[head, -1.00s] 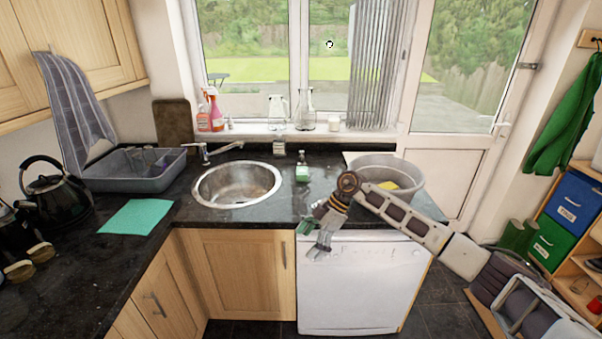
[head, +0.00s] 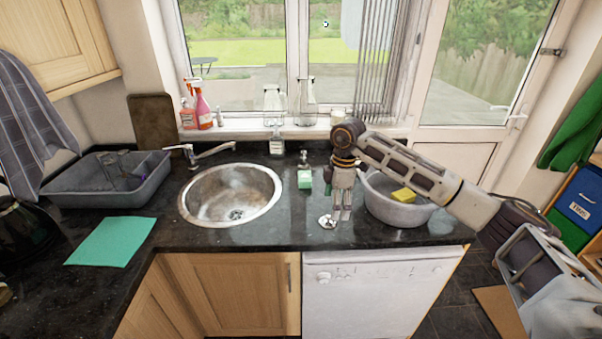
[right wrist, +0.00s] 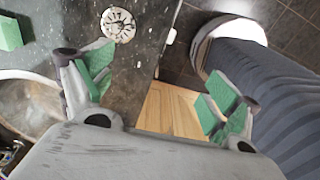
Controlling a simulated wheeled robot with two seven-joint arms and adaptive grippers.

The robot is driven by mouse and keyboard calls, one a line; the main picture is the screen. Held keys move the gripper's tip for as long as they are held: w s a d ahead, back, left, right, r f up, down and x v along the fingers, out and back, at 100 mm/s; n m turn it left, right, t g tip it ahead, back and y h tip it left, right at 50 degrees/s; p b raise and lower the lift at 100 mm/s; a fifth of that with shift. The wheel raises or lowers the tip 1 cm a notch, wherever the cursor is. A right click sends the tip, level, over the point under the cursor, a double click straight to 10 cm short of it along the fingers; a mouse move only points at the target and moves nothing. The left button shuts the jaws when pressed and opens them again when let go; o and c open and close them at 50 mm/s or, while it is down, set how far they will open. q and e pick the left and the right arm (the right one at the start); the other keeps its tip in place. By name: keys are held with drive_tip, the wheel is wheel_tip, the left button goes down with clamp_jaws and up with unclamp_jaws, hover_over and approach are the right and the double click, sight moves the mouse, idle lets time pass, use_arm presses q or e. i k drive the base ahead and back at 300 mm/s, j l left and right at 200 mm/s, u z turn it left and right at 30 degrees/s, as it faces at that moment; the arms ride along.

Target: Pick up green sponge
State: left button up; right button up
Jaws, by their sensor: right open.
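The green sponge (head: 304,179) is a small light-green block on the dark granite counter, right of the sink, with a soap bottle (head: 303,159) just behind it. In the right wrist view part of it shows at the upper left edge (right wrist: 9,34). My right gripper (head: 342,214) points down over the counter, to the right of the sponge and apart from it. In the right wrist view the gripper (right wrist: 158,88) has its green-padded fingers wide apart with nothing between them. My left gripper is not in view.
A round metal sink (head: 230,215) lies left of the sponge. A grey basin (head: 398,213) with a yellow sponge (head: 403,195) stands right of the gripper. A silver sink strainer (head: 327,221) lies beside the gripper. A green cloth (head: 112,241) lies at left.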

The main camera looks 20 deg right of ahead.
sight(305, 176)
drive_tip(key=i, duration=1.15)
